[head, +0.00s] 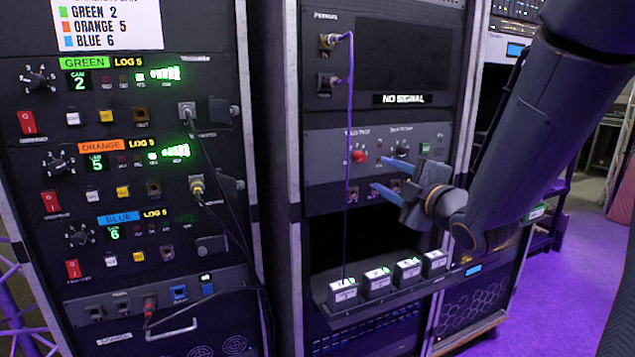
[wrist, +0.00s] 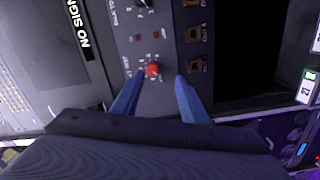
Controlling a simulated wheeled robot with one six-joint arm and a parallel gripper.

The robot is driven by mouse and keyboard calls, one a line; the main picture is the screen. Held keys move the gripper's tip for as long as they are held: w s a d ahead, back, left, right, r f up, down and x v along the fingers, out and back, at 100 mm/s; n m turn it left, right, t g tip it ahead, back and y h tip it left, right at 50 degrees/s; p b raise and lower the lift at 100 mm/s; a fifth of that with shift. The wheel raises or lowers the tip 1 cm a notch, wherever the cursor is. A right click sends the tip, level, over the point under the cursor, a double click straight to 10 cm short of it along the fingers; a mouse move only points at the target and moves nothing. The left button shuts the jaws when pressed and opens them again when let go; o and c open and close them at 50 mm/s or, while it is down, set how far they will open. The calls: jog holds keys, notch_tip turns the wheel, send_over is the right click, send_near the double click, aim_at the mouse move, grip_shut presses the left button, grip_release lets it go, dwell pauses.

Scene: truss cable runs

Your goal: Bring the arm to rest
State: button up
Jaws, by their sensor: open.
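My gripper (head: 381,191) is in front of the middle rack, at the panel below the dark screen. Its two blue fingers point left toward the panel and stand apart with nothing between them. In the wrist view my gripper (wrist: 155,95) shows both blue fingers spread, with a red knob (wrist: 153,70) on the panel beyond the gap. The red knob also shows in the head view (head: 358,156), left of and above the fingers. I cannot tell from these frames whether the fingertips touch the panel. My arm reaches in from the upper right.
The left rack (head: 130,190) carries GREEN, ORANGE and BLUE units with cables. Purple floor (head: 560,290) is open at the right.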

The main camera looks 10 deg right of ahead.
jog(key=s+d+f+m+g+h+p, duration=0.1)
jog(key=s+f+m+g+h, duration=0.2)
jog(key=s+f+m+g, duration=0.3)
jog(key=s+d+f+m+g+h+p, duration=0.1)
jog(key=s+f+m+g+h+p, duration=0.25)
jog(key=f, duration=0.55)
jog(key=s+a+f+m+g, duration=0.1)
jog(key=s+m+g, duration=0.3)
jog(key=s, duration=0.5)
jog(key=s+a+f+m+g+y, duration=0.1)
jog(key=s+a+f+m+g, duration=0.1)
jog(key=s, duration=0.7)
jog(key=shift+a+m+g, duration=0.85)
jog(key=shift+a+m, duration=0.3)
jog(key=shift+a, duration=0.05)
jog(key=shift+y, duration=0.25)
